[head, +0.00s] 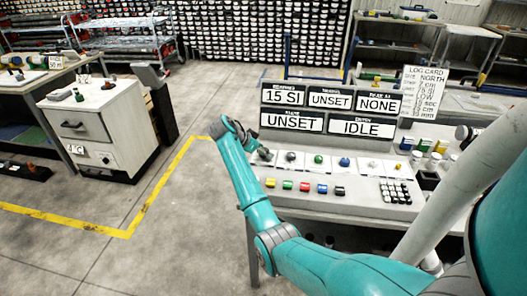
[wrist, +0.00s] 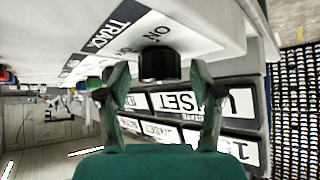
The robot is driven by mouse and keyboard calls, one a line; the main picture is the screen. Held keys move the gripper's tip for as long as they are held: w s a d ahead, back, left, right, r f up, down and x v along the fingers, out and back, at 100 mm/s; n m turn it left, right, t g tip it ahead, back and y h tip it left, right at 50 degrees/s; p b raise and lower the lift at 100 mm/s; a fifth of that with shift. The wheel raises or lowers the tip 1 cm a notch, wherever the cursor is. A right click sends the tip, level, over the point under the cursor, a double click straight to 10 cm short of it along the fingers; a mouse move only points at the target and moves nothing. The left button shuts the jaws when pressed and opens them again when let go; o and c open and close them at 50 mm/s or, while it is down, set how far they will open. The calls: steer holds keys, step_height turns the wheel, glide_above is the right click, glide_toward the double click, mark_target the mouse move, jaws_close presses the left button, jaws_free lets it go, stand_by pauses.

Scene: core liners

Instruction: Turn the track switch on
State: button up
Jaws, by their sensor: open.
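The track switch is a black round knob (wrist: 158,64) on a white panel lettered TRACK and ON in the wrist view. My gripper (wrist: 158,78) is open there, with one finger on each side of the knob and visible gaps between. The knob lies between or just beyond the fingertips; I cannot tell the exact depth. In the head view my gripper (head: 256,146) is at the left end of the console's row of knobs, beside a dark knob (head: 265,155). The switch's pointer mark is not clear.
The console (head: 350,205) carries more knobs, coloured buttons (head: 303,186) and a keypad (head: 395,191). Signs behind read 15 SI, UNSET, NONE, UNSET and IDLE (head: 361,125). A log card (head: 427,92) stands at the right. Open floor (head: 190,220) lies left of the console, near a white cabinet (head: 95,130).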

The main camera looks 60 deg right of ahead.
steer(key=v, duration=1.2)
steer(key=shift+f, duration=0.1)
